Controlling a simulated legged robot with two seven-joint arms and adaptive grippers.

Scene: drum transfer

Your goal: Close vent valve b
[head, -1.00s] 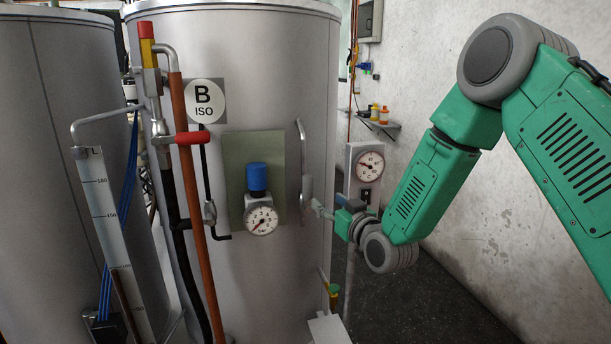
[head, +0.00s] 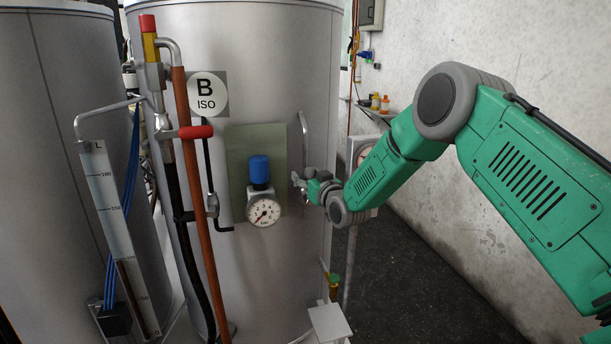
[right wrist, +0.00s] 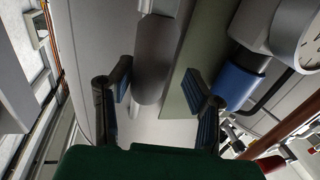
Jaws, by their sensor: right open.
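Tank B (head: 290,60) carries a round "B ISO" sign. A red lever handle (head: 196,132) sticks out sideways from the pipework left of the sign; I take it for vent valve b, though no label names it. A blue knob (head: 258,170) sits above a round gauge (head: 263,211) on a grey-green plate. My right gripper (head: 298,181) is open and empty at the tank's front, right of the blue knob and well right of the red lever. In the right wrist view, its fingers (right wrist: 160,95) stand apart, with a grey bar (right wrist: 154,58) showing between and beyond them.
A copper-brown pipe (head: 192,205) and a level scale (head: 115,215) stand at left. A white box (head: 329,322) is low in front. Open floor lies right, before the wall.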

